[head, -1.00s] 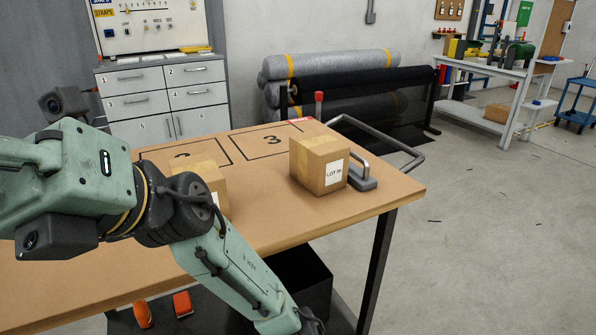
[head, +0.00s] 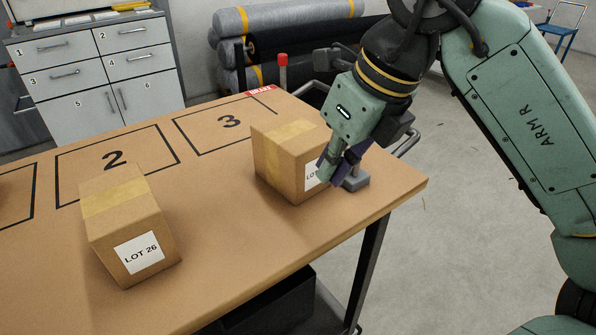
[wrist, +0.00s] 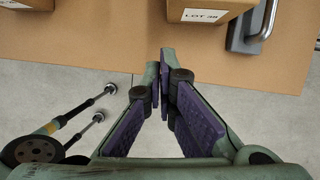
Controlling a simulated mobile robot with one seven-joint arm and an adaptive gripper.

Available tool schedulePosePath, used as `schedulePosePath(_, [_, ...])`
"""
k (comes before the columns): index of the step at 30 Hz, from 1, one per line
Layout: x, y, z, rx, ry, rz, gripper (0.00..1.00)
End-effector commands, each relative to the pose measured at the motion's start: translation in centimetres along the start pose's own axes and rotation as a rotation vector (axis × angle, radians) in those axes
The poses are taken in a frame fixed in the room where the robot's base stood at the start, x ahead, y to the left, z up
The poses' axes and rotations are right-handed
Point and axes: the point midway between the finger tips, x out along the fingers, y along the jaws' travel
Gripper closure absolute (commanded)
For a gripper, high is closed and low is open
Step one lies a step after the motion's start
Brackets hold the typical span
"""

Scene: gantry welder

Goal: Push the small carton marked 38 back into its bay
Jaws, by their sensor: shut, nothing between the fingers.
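The small carton marked LOT 38 (head: 285,160) sits upright on the brown table top, in front of and right of the outlined bay marked 3 (head: 205,138). Its near face and label also show at the top of the wrist view (wrist: 183,12). My gripper (head: 327,172) is shut and empty. It stands at the near right of this carton and partly covers its label in the head view. In the wrist view its fingertips (wrist: 164,52) point toward the labelled face, just short of it; contact cannot be made out.
A carton marked LOT 26 (head: 130,222) stands in front of the bay marked 2 (head: 115,165). Bay 3 is clear.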

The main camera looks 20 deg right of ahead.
Motion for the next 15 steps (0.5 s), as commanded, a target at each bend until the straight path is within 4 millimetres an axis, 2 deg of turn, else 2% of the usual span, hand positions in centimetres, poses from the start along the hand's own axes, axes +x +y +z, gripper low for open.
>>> schedulePosePath(1, [-0.6, -1.2, -1.2, 0.045, 0.029, -0.042, 1.0])
schedulePosePath(3, [-1.0, -2.2, -2.4, 0.082, 0.057, -0.078, 1.0])
schedulePosePath(7, [-0.8, -2.8, -3.0, 0.103, 0.073, -0.096, 1.0])
schedulePosePath(11, [0.9, -2.9, -3.1, 0.1, 0.073, -0.093, 1.0])
schedulePosePath(15, [3.7, -3.0, -3.3, 0.098, 0.071, -0.09, 1.0])
